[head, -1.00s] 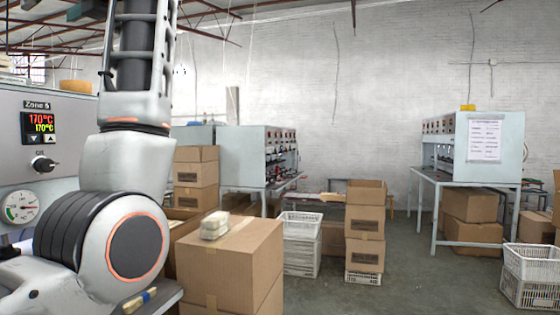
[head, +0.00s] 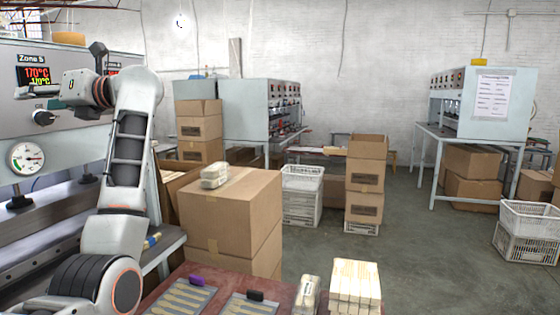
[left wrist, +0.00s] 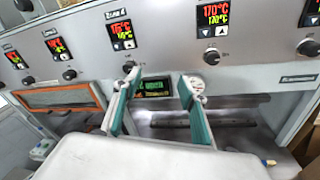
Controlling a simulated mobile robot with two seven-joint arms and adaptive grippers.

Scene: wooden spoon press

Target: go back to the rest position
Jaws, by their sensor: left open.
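My left arm rises from the lower left in the head view, and its wrist is folded up in front of the grey press panel (head: 85,90). In the left wrist view my left gripper (left wrist: 160,80) is open, with two green-lined fingers apart and nothing between them. It faces the press front (left wrist: 165,50) with its several red and green temperature displays. My right gripper is not in view.
Trays of wooden spoons (head: 180,300) and spoon bundles (head: 355,285) lie on a reddish table at the bottom. A big carton (head: 230,215) with a bundle on top stands beside the press. Crates (head: 300,200) and open floor (head: 430,240) are to the right.

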